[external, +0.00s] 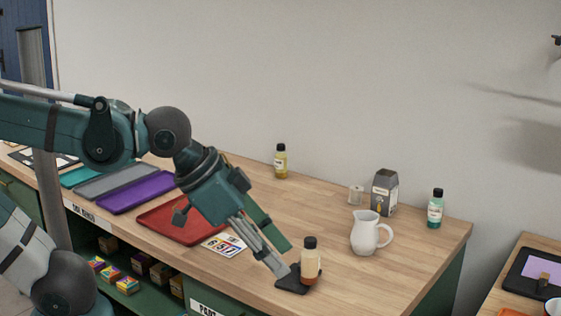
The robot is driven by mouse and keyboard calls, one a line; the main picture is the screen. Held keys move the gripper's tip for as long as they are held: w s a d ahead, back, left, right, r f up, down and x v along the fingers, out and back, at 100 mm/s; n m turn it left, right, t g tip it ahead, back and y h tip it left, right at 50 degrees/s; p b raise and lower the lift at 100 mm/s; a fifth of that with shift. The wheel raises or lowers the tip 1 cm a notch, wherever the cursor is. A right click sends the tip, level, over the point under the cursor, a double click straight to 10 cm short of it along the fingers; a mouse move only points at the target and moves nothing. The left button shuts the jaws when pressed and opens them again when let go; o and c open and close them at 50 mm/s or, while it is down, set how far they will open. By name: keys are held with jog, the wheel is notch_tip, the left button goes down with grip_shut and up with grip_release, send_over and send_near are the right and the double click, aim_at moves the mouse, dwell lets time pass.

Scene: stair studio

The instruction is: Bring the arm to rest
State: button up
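My gripper (284,260) points down and to the right over the front part of the wooden workbench. Its two fingertips look apart, with nothing seen between them. A small bottle (311,262) with a black cap and amber contents stands upright just to the right of the fingertips. I cannot tell whether the fingers touch it. My arm reaches in from the left and bends down at the wrist.
A white pitcher (366,236), a grey carton (384,193), a green bottle (435,209) and a yellow bottle (281,162) stand on the workbench (325,205). A red tray (160,222), purple tray (130,194) and number card (224,245) lie left. The bench middle is clear.

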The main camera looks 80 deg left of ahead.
jog(key=shift+r+p, duration=0.9)
dwell(1.2)
jog(key=o, duration=0.3)
jog(key=shift+w+a, duration=0.15)
jog(key=shift+w, duration=0.05)
